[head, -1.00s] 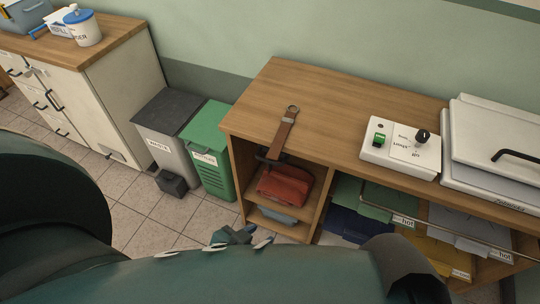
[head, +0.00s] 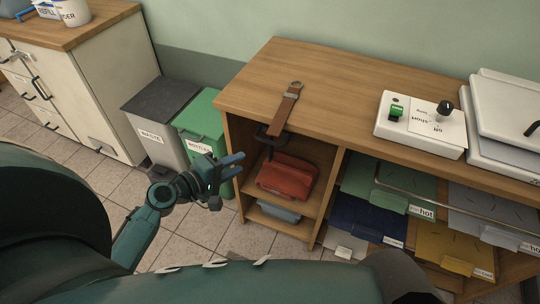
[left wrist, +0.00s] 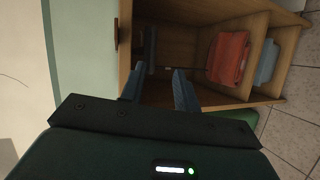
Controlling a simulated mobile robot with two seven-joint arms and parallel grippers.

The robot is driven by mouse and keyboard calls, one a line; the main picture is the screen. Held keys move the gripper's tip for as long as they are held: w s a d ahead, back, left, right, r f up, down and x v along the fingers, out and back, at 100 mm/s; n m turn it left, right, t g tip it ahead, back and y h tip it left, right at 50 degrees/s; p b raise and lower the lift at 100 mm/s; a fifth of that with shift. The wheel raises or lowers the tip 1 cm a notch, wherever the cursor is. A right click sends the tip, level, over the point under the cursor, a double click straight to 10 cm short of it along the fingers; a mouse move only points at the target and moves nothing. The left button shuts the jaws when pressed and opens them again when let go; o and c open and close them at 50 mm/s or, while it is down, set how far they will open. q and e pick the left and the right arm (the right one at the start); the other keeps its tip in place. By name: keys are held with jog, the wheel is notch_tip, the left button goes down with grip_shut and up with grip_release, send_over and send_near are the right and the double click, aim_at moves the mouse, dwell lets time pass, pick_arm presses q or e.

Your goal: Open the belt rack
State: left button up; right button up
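A brown leather belt (head: 287,106) with a metal ring lies across the wooden counter's left part and reaches its front edge. A dark bracket-like piece (head: 268,135) sits below that edge, at the top of the open shelf; I cannot tell if it is the belt rack. My left gripper (head: 240,167) is open and empty, left of the shelf and in front of the green bin. In the left wrist view its two fingers (left wrist: 158,88) are apart and face the shelf opening, with nothing between them. My right gripper is not in view.
A red pouch (head: 287,178) and a blue-grey item (head: 279,212) lie on the shelves. Coloured folders (head: 368,219) fill the compartment to the right. A white control box (head: 420,125) stands on the counter. Grey (head: 162,118) and green (head: 204,127) bins stand left of the counter.

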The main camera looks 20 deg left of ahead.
aim_at(270, 142)
pick_arm(q)
jog(key=shift+n+t, duration=0.4)
jog(key=shift+n, duration=0.3)
jog(key=x, duration=0.9)
jog(key=a+x, duration=0.1)
jog(key=x, duration=0.3)
jog(key=shift+w+d, duration=0.2)
jog(key=shift+w, duration=0.4)
jog(key=shift+c, duration=0.5)
grip_shut()
